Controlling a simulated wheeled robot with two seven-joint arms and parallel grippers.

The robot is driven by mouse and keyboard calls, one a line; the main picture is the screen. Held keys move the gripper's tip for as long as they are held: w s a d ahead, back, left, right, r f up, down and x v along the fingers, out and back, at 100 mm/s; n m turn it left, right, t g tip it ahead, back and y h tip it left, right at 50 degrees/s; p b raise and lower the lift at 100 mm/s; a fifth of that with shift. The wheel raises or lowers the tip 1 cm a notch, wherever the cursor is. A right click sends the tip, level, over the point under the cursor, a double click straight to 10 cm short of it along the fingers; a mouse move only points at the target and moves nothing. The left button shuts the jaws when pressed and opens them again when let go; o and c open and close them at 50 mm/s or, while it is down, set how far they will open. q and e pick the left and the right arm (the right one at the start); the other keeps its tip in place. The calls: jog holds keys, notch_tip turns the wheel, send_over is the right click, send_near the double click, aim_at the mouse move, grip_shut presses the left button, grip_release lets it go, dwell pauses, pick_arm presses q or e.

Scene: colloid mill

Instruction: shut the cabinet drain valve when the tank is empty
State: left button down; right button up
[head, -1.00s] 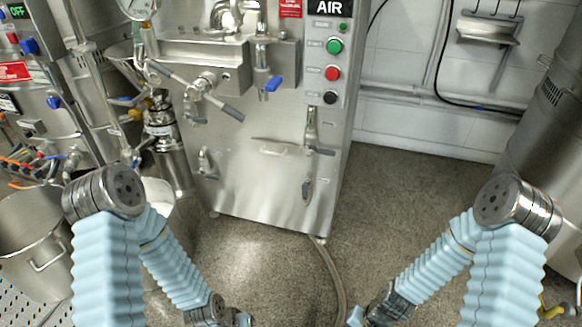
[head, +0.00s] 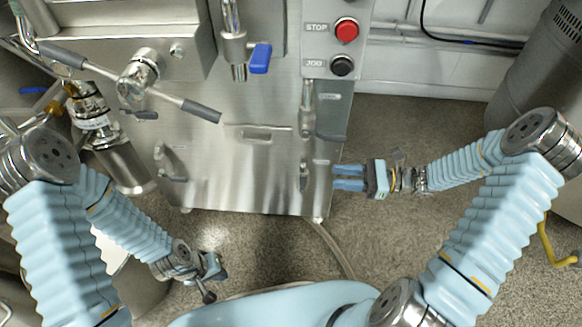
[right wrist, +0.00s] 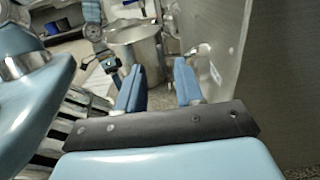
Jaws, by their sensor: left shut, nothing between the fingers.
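The steel cabinet (head: 235,140) stands ahead. On its lower right front a short vertical pipe (head: 307,100) carries a dark lever (head: 331,138) that points right, across the pipe. Below it is a small dark upright handle (head: 303,176). No label tells me which is the drain valve. My right gripper (head: 336,178) is open and empty, its blue fingers pointing left at the cabinet's lower right edge; I cannot tell whether they touch it. Its fingers stand apart in the right wrist view (right wrist: 159,85). My left gripper (head: 214,280) is shut and empty, low before the cabinet.
A blue-handled tap (head: 259,58) and a long crossbar handle (head: 200,108) stick out above. Red (head: 346,30) and black (head: 342,65) buttons are at upper right. A hose (head: 330,248) lies on the floor. Speckled floor is free right of the cabinet.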

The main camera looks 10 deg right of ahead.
aim_at(306, 176)
jog(key=x, duration=1.2)
jog(key=shift+a+f+b, duration=0.1)
jog(key=shift+b, duration=0.2)
grip_shut()
